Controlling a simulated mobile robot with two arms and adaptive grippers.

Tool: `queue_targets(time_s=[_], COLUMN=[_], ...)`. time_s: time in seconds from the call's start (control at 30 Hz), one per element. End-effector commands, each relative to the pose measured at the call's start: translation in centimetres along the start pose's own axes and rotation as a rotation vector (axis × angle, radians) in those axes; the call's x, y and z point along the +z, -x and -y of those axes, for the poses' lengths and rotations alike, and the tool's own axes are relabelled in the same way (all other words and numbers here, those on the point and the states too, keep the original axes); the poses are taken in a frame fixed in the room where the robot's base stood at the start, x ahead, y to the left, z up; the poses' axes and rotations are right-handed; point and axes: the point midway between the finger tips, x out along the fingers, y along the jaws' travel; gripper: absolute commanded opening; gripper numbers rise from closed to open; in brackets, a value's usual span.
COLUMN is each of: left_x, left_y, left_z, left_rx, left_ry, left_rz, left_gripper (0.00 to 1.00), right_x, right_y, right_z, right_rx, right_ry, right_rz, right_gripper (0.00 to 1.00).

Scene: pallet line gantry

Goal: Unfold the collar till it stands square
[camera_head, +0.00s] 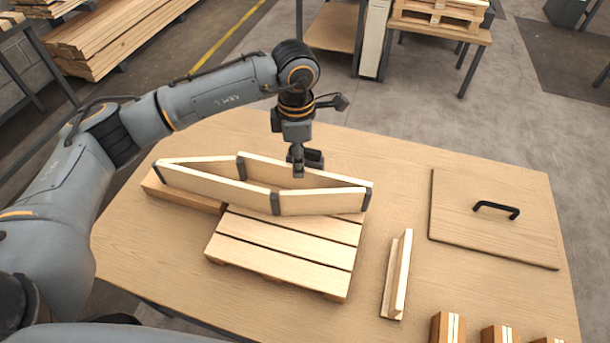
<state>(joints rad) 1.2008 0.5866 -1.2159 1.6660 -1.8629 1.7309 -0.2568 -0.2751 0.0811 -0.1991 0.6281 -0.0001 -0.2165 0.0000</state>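The collar (215,189) is a pale wooden frame of hinged boards with dark corner hinges. It stands on edge, partly opened into a narrow, slanted parallelogram, not square. Its right part is over the slatted pallet (285,250); its left part reaches past the pallet above a wooden block (180,196). My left gripper (304,165) points down at the collar's long back board. One finger overlaps the inner face of that board and the other shows behind its top edge. Whether the fingers press on the board is unclear. My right gripper is out of view.
A wooden panel with a black handle (495,222) lies on the table at the right. A narrow wooden piece (397,275) lies right of the pallet. Several small wooden blocks (447,328) sit at the front right edge. The table (400,165) is bare behind the panel.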

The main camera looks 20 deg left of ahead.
Motion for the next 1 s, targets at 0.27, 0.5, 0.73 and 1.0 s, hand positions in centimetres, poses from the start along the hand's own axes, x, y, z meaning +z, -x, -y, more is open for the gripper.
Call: queue_targets(time_s=[0.27,0.5,0.73,1.0], left_x=[-0.3,-0.3,-0.2,-0.2], left_y=[-2.7,-7.8,-11.9,-13.7], left_z=[0.0,0.1,0.0,-0.1], left_rx=[-0.002,-0.004,-0.002,0.001], left_ry=[0.003,0.004,0.002,0.001], left_rz=[-0.010,-0.009,-0.008,-0.005], left_gripper=[0.37,0.37,0.37,0.37], right_x=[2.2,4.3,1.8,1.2], right_y=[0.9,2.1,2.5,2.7], right_z=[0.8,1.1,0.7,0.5], right_rx=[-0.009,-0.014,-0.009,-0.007], right_ry=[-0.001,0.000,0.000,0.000], right_rz=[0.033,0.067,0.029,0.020], right_gripper=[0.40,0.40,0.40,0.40])
